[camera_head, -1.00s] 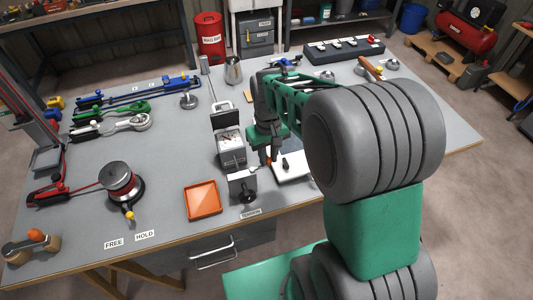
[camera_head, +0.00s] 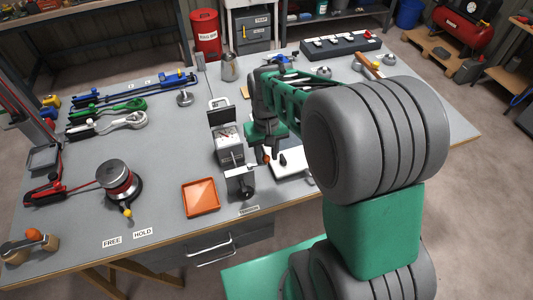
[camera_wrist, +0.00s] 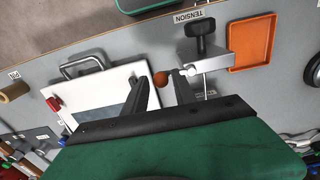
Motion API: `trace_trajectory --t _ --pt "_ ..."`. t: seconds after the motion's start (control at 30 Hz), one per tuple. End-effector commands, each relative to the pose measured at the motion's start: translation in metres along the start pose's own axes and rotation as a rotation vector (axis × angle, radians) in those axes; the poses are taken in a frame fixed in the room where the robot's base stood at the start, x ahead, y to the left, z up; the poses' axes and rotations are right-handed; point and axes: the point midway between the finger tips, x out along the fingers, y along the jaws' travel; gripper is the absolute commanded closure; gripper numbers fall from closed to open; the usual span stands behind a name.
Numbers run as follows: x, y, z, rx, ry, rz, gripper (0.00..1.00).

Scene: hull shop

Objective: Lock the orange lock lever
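The orange lock lever shows as a round orange knob (camera_wrist: 161,78) in the wrist view, beside the grey metal clamp block (camera_wrist: 207,64) with a black screw knob (camera_wrist: 200,35). In the head view the knob (camera_head: 267,159) is a small orange spot just below my gripper (camera_head: 265,150), right of the clamp block (camera_head: 240,182). In the wrist view my gripper (camera_wrist: 161,82) is open, with the orange knob between its two dark fingertips and gaps on both sides. The lever's shaft is mostly hidden by the right finger.
An orange tray (camera_head: 201,197) lies left of the clamp block. A white panel with a handle (camera_wrist: 110,95) lies close to the left finger. An open grey case (camera_head: 228,148) stands behind the clamp.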

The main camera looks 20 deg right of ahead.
Motion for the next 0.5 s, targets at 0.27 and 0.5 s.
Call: trace_trajectory --t 0.27,0.5 --pt "0.001 0.0 0.0 -0.001 -0.001 0.0 0.58" --pt "-0.021 0.0 -0.001 -0.001 0.004 0.0 0.58"
